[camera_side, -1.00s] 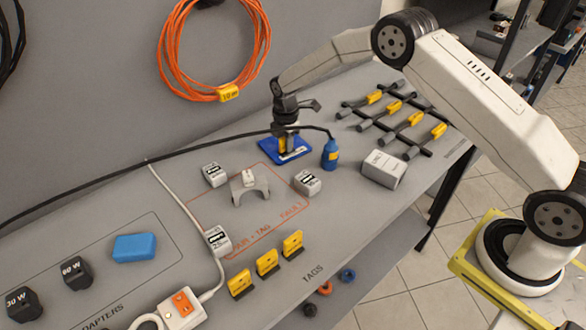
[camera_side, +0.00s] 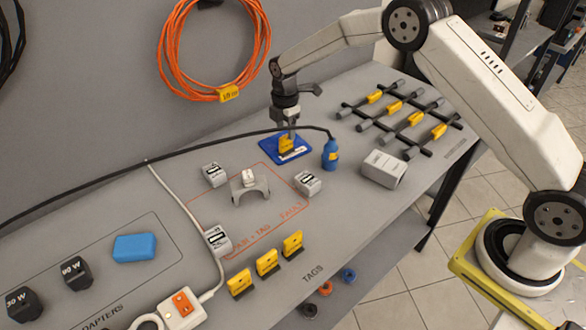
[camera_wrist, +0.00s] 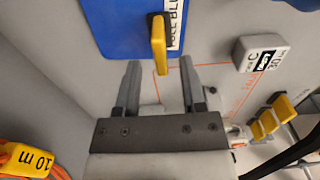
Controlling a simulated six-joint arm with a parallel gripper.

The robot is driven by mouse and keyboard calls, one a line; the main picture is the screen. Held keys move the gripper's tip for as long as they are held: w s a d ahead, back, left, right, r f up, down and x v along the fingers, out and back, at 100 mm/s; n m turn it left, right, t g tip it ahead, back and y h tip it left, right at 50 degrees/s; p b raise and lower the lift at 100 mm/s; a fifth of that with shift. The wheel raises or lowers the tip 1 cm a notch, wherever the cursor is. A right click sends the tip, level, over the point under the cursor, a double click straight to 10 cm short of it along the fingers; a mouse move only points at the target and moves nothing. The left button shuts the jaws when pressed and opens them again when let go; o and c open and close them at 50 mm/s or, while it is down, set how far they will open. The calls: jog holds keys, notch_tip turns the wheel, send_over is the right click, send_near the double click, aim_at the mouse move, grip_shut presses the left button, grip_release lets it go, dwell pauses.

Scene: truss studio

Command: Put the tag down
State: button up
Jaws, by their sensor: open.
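A yellow tag (camera_side: 286,146) stands upright on the blue mat (camera_side: 304,155) at the back of the bench. My gripper (camera_side: 290,130) is right above the tag in the side view. In the wrist view, the tag (camera_wrist: 158,45) shows edge-on, on the blue mat (camera_wrist: 110,25) beside a white printed label. My gripper (camera_wrist: 160,65) is open there, its two fingers apart. The tag lies in line with the gap, just beyond the fingertips, and neither finger appears to touch it.
A grey block (camera_side: 383,169) and a black rack (camera_side: 405,120) are further right. Three more yellow tags (camera_side: 267,262) stand along the front edge.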

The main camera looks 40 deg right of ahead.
aim_at(286, 135)
notch_tip(286, 135, up, 7)
jog(key=shift+r, duration=0.2)
dwell(0.7)
jog(key=s+m+t, duration=0.2)
jog(key=s+m, duration=1.6)
jog(key=s, duration=1.1)
jog(key=shift+s+d+r+t, duration=0.15)
jog(key=shift+d+r+t, duration=0.15)
jog(key=shift+r, duration=0.05)
jog(key=shift+o, duration=0.5)
